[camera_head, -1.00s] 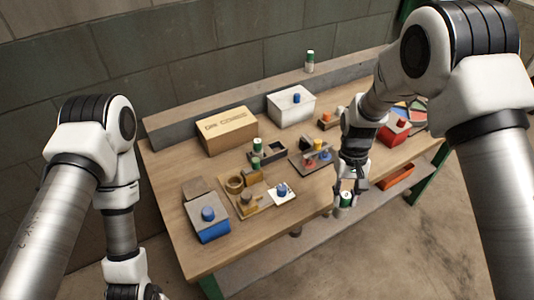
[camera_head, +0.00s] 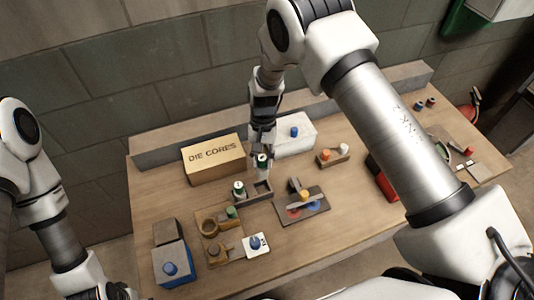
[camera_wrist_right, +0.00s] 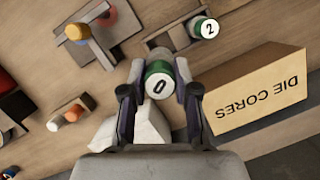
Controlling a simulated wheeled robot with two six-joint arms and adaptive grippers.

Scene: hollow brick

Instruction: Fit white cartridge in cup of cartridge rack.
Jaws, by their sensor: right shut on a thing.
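My right gripper (camera_head: 262,157) is shut on a white cartridge (camera_head: 262,164) with a green band. Its end reads "0" in the right wrist view (camera_wrist_right: 158,86). The gripper holds it upright, above or just behind the dark cartridge rack (camera_head: 262,195); the exact height is hard to tell. The rack also shows beyond the gripper in the wrist view (camera_wrist_right: 133,22). Another white and green cartridge (camera_head: 239,187), marked "2" in the wrist view (camera_wrist_right: 206,28), stands at the rack's left end. Open space shows in the rack to its right. My left gripper (camera_head: 118,293) is partly cut off at the bottom left.
The "DIE CORES" box (camera_head: 214,160) stands close left of my right gripper, and a white box (camera_head: 296,138) close right. A fixture with coloured discs (camera_head: 303,207) and a wooden fixture with a ring (camera_head: 211,227) lie in front.

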